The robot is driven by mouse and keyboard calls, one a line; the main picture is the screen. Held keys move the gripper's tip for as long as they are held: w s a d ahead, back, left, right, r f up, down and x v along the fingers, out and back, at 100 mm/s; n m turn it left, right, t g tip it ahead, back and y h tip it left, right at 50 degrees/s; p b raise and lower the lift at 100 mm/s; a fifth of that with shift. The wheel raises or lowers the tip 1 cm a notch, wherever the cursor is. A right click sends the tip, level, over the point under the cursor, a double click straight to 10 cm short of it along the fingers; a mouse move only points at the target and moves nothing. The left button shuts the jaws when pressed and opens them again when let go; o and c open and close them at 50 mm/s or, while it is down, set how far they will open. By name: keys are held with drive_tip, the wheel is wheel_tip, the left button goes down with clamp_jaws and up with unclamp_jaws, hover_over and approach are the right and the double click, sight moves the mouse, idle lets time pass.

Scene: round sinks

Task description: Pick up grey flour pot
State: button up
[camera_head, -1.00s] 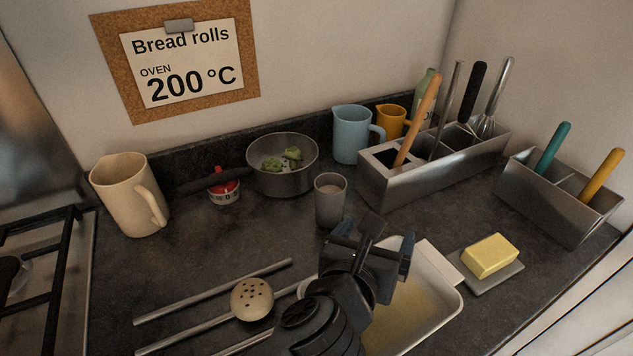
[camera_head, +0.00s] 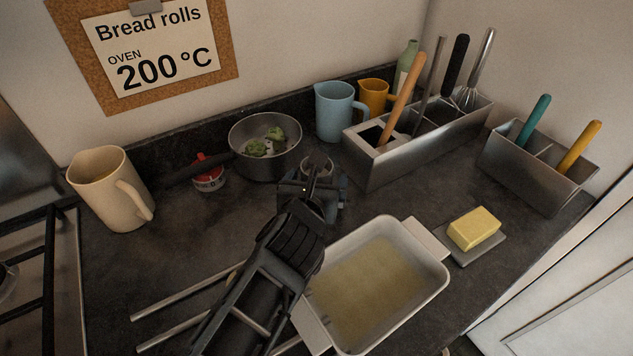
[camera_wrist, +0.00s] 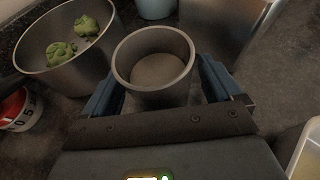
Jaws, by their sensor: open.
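The grey flour pot (camera_wrist: 153,66) is a round metal cup with pale flour inside, standing upright on the dark counter. In the wrist view it sits between the two blue fingers of my gripper (camera_wrist: 158,90), which are open with a finger on each side. I cannot tell whether either finger touches it. In the head view my gripper (camera_head: 312,188) covers most of the pot, and only its rim (camera_head: 317,163) shows behind it.
A saucepan (camera_head: 238,160) with green pieces stands left of the pot, beside a red timer (camera_head: 207,180). A metal utensil holder (camera_head: 365,175) and blue jug (camera_head: 331,112) stand behind right. A baking dish (camera_head: 437,282) lies in front right.

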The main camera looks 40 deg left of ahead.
drive_tip(key=shift+w, duration=0.15)
drive_tip(key=shift+c, duration=0.4)
drive_tip(key=c, duration=1.1)
drive_tip(key=shift+r, duration=0.15)
drive_tip(key=shift+r+b, duration=0.35)
drive_tip(key=shift+r, duration=1)
drive_tip(key=shift+w+d+r+b, duration=0.2)
drive_tip(key=shift+d+r, duration=1.1)
drive_tip(key=shift+d, duration=0.6)
drive_tip(key=shift+w+d+r+b, duration=0.2)
drive_tip(key=shift+d+r, duration=1.15)
drive_tip(key=shift+d, duration=0.6)
drive_tip(key=shift+w+d+r+b, duration=0.2)
drive_tip(key=shift+d+r, duration=1.1)
drive_tip(key=shift+d, duration=0.6)
